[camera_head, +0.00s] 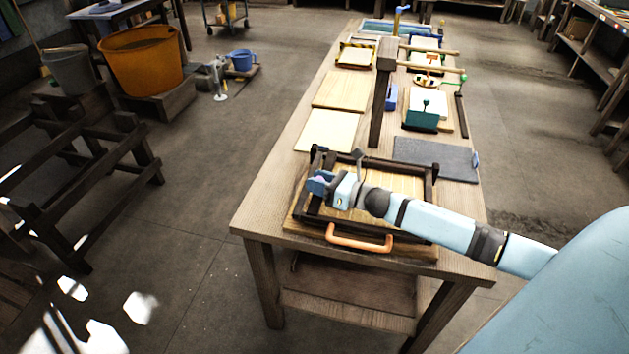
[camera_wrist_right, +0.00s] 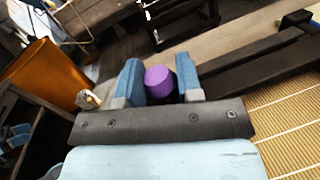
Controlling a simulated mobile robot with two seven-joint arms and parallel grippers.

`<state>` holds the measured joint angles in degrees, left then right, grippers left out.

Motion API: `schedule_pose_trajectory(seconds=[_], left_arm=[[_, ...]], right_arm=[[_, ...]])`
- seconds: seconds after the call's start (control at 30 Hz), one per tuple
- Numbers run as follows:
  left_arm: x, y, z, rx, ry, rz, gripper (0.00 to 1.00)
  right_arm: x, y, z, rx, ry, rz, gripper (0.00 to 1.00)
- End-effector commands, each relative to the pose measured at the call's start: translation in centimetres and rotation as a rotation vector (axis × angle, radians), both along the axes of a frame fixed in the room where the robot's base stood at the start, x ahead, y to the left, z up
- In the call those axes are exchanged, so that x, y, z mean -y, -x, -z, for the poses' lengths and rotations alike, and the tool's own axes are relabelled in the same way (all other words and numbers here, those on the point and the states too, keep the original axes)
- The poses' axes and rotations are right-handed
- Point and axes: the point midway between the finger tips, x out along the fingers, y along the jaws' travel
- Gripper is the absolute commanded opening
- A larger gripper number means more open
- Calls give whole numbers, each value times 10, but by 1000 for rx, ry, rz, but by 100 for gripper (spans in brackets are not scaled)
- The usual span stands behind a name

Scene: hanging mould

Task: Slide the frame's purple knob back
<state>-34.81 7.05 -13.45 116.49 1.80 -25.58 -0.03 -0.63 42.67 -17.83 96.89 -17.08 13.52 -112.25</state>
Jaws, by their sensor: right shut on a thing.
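The frame (camera_head: 430,190) is dark wood around a slatted bamboo mat (camera_head: 395,184), lying on a wooden board at the near end of the table. An orange handle (camera_head: 358,238) is on its near side. The purple knob (camera_wrist_right: 159,80) is a short round cylinder at the frame's left side. My right gripper (camera_head: 320,183) reaches across the frame from the right and is shut on the purple knob, with a blue finger on each side in the right wrist view (camera_wrist_right: 160,82). In the head view the fingers mostly hide the knob. My left gripper is not in view.
The wooden table (camera_head: 262,215) has a dark grey mat (camera_head: 436,158) and pale boards (camera_head: 328,131) beyond the frame. A dark post (camera_head: 381,105) with wooden rods stands farther back.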

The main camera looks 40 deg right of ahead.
Motion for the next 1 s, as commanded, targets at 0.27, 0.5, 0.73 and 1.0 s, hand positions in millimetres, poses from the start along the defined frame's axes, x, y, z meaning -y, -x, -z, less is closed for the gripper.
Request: schedule_pose_trajectory(seconds=[0.27,0.5,0.73,1.0], left_arm=[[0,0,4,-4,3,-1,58],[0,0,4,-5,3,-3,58],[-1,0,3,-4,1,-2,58],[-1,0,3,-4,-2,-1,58]], right_arm=[[42,50,3,-4,2,2,0],[80,94,1,-4,1,3,0],[103,120,0,-1,1,2,0],[110,127,-1,1,0,1,0]])
